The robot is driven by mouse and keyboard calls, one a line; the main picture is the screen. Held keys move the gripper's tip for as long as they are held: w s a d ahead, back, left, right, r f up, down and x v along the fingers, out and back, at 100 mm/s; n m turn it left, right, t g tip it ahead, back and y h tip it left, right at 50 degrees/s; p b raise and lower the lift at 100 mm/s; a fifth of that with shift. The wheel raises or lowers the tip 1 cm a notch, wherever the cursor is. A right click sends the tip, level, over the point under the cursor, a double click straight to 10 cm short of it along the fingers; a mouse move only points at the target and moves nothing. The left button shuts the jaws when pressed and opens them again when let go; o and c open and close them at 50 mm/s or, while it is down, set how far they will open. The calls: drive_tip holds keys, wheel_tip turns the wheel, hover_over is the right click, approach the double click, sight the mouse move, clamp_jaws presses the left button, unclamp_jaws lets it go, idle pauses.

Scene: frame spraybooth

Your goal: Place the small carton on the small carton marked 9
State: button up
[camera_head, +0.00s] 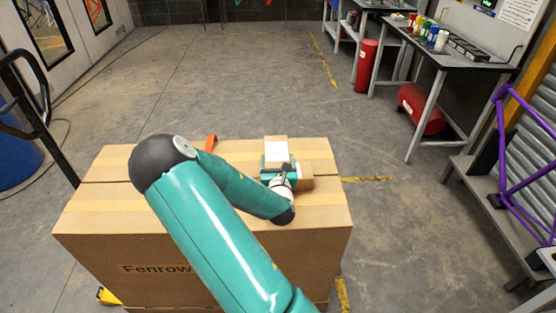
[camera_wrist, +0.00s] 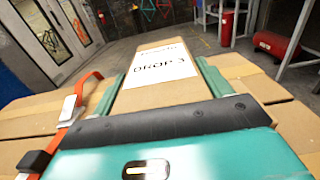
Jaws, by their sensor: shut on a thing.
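A small brown carton (camera_head: 276,143) with a white label is in my gripper (camera_head: 278,166), above the top of a large cardboard box (camera_head: 110,212). In the wrist view the held carton (camera_wrist: 158,62) lies between the two green fingers of my gripper (camera_wrist: 163,85), label up; its print is hard to read. A second small brown carton (camera_head: 307,176) shows just right of my gripper, partly hidden behind it. No 9 is readable on it. I cannot tell whether the two cartons touch.
An orange strap (camera_head: 211,143) lies on the big box left of my gripper; it shows in the wrist view with buckles (camera_wrist: 82,98). A dark handle (camera_head: 35,110) stands at the left. Benches (camera_head: 440,58) and a purple frame (camera_head: 503,150) are at the right. The floor behind is clear.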

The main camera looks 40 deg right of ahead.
drive_tip(key=shift+s, duration=0.15)
drive_tip(key=o, duration=1.3)
drive_tip(key=shift+f, duration=0.15)
drive_tip(key=shift+a, duration=0.1)
